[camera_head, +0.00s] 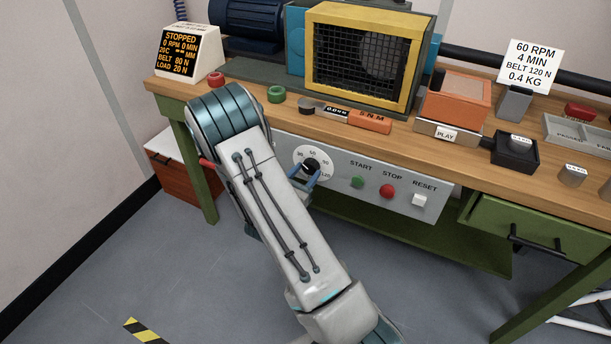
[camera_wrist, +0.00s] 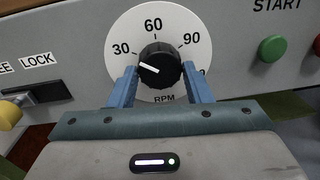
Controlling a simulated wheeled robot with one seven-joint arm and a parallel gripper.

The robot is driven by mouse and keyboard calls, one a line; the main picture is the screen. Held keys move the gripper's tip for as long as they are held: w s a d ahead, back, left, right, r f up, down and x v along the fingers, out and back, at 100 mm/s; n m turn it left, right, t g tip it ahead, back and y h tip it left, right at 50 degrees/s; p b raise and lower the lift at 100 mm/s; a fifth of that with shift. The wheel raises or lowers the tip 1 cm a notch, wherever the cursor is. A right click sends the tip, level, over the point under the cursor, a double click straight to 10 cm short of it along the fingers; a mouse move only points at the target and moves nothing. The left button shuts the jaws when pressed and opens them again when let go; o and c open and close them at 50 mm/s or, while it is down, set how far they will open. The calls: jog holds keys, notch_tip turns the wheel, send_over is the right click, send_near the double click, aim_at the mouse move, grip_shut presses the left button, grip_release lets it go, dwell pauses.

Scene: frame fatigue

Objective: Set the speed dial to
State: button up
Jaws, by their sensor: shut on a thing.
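The speed dial has a white face (camera_wrist: 153,22) marked 30, 60, 90 and RPM; a further mark at the lower right is partly hidden by a finger. Its black knob (camera_wrist: 160,60) has a white pointer line aimed left and slightly up, near or just below the 30 mark. The dial (camera_head: 300,153) is on the grey front panel in the head view. My gripper (camera_wrist: 160,74) has its blue fingers on the left and right sides of the knob, shut on it. It also shows in the head view (camera_head: 309,174), partly behind my arm.
The panel carries a green START button (camera_head: 357,182), red STOP button (camera_head: 387,191) and white RESET button (camera_head: 419,200). A yellow lock knob (camera_wrist: 9,114) is left of the dial. The display (camera_head: 184,51) reads STOPPED, 0 RPM. A card (camera_head: 531,66) reads 60 RPM, 4 MIN.

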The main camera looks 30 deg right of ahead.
jog(key=m+b, duration=0.6)
jog(key=shift+f+y, duration=0.2)
jog(key=shift+y, duration=0.1)
jog(key=m+b, duration=0.3)
jog(key=b, duration=0.2)
jog(key=shift+r, duration=0.1)
jog(key=shift+r+m+b, duration=0.15)
jog(key=shift+m+b, duration=0.35)
jog(key=shift+m, duration=0.1)
jog(key=shift+r, duration=0.1)
jog(key=o, duration=1)
